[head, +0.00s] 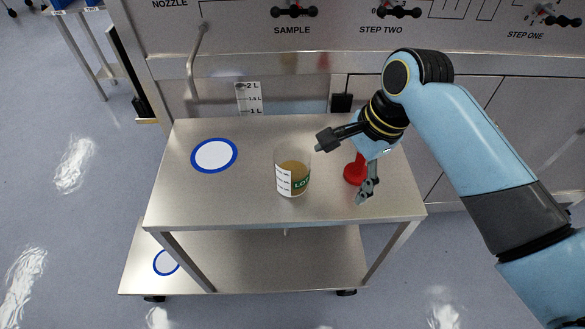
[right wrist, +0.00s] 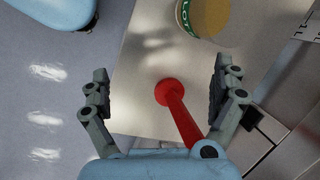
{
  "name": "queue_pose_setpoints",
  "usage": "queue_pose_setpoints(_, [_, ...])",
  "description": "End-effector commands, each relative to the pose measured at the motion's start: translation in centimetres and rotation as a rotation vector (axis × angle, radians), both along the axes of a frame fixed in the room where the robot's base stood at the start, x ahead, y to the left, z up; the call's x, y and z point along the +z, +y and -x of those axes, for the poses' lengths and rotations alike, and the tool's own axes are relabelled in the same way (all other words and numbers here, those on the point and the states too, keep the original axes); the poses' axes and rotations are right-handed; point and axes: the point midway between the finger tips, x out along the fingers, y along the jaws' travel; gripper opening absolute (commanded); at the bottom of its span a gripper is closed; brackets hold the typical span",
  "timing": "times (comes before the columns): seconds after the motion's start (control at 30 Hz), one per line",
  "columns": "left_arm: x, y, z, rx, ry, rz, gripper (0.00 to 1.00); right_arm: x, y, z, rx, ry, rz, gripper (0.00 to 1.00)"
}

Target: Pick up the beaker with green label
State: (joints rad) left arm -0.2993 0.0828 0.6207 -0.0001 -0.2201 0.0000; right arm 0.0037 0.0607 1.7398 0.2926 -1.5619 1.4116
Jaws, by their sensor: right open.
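The beaker with green label (head: 291,174) stands upright on the steel cart's top, holding a brownish liquid. Its white scale and green label with lettering face the camera. In the right wrist view the beaker (right wrist: 204,18) is partly cut off at the top edge. My right gripper (head: 341,172) is open above the cart, to the right of the beaker and apart from it. In the right wrist view the fingers of my right gripper (right wrist: 160,90) are spread wide with nothing held between them. My left gripper is not in view.
A red object with a round foot (head: 355,171) stands below my right gripper, and it shows between the fingers in the right wrist view (right wrist: 177,103). A blue-ringed white disc (head: 214,155) lies on the cart top (head: 240,200). A steel panel with a nozzle (head: 195,62) stands behind.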

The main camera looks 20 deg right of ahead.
Motion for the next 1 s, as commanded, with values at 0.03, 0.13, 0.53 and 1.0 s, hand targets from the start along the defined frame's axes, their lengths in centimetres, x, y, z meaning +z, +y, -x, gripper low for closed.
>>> queue_pose_setpoints(0.03, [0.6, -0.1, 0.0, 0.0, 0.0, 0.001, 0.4, 2.1, 0.7, -1.5, -0.089, 0.022, -0.044, 0.96])
queue_pose_setpoints(0.13, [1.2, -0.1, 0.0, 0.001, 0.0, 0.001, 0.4, 5.4, 2.0, -3.5, -0.273, 0.093, -0.128, 0.96])
queue_pose_setpoints(0.53, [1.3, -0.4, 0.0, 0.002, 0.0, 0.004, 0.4, 6.0, 4.5, -5.6, -0.488, 0.203, -0.214, 0.96])
queue_pose_setpoints(1.0, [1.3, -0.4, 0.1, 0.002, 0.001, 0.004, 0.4, 0.7, 6.5, -7.0, -0.486, 0.2, -0.213, 0.96])
